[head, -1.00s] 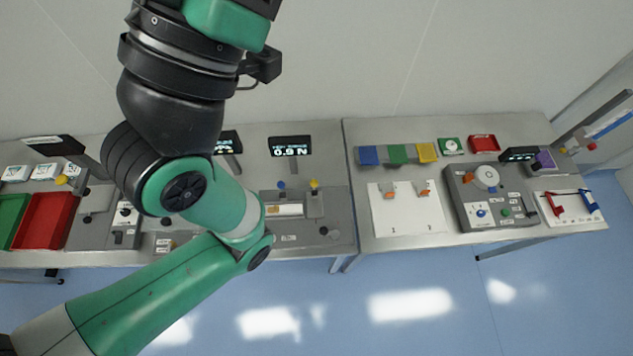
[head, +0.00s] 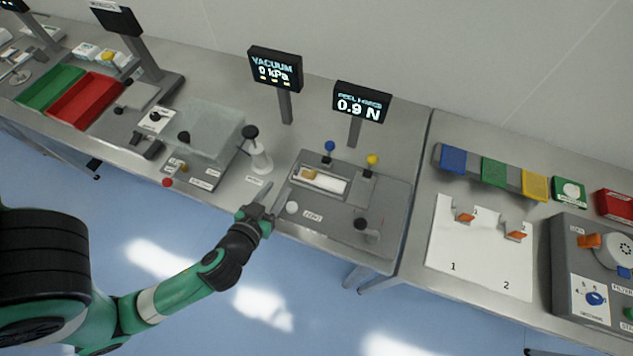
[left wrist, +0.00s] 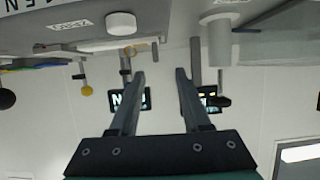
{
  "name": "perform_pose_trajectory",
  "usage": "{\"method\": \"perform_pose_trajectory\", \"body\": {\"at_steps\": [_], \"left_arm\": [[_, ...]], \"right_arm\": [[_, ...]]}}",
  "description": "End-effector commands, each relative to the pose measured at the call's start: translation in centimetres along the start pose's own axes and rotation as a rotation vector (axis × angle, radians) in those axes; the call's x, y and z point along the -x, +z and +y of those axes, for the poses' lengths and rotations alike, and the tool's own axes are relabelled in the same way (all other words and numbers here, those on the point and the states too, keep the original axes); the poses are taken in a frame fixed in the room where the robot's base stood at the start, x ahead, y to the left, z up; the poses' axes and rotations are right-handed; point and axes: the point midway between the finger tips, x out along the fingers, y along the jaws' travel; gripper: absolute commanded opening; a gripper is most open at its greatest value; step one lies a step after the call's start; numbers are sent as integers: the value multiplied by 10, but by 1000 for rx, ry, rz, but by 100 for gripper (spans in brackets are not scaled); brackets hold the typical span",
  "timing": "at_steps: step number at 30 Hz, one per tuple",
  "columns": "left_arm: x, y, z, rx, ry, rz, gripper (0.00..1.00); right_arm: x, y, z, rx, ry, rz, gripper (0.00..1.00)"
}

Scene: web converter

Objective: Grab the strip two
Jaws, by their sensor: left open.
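A white board (head: 470,262) marked 1 and 2 lies on the right-hand bench and carries two orange-tipped pieces. The piece above mark 2 (head: 515,236) is the right one, and the piece above mark 1 (head: 465,217) is the left one. I cannot make out strips clearly at this size. My left gripper (head: 262,195) is at the front edge of the left bench, far left of the board. In the left wrist view (left wrist: 160,82) its two fingers are spread, with nothing between them. The board does not clearly show there. My right gripper is out of view.
A peel-test fixture (head: 385,205) with knobs stands between my left gripper and the board. A white post with a black knob (head: 257,155) is close behind the gripper. A grey machine (head: 590,275) stands right of the board. A gap separates the benches.

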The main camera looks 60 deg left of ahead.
Motion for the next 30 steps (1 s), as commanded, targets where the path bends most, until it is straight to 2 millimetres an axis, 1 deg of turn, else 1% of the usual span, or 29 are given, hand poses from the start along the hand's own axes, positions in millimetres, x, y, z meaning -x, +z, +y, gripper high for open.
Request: {"method": "perform_pose_trajectory", "body": {"at_steps": [2, 4, 6, 9, 12, 19, 20, 24, 27, 30], "left_arm": [[-4, -1, 0, 3, -2, -1, 48], [-13, 0, 0, 5, -4, -1, 48], [-26, -1, -1, 7, -6, 3, 48], [-46, -3, 0, 5, -5, 1, 48], [-59, -2, 1, 3, -1, 0, 48], [-69, -3, 3, 2, 2, 1, 48], [-73, -3, 4, 2, 1, 1, 48], [-98, -4, 8, 3, 1, 2, 48], [-112, -3, 8, 2, 0, 0, 48], [-116, -3, 8, 1, 2, 0, 48]], "right_arm": [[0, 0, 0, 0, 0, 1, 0], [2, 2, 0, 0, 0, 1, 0], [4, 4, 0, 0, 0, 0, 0], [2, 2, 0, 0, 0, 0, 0], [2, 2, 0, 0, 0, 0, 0], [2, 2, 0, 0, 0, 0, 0], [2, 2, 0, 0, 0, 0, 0], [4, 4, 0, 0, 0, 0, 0], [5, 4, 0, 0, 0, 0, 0], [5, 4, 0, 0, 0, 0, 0]]}}
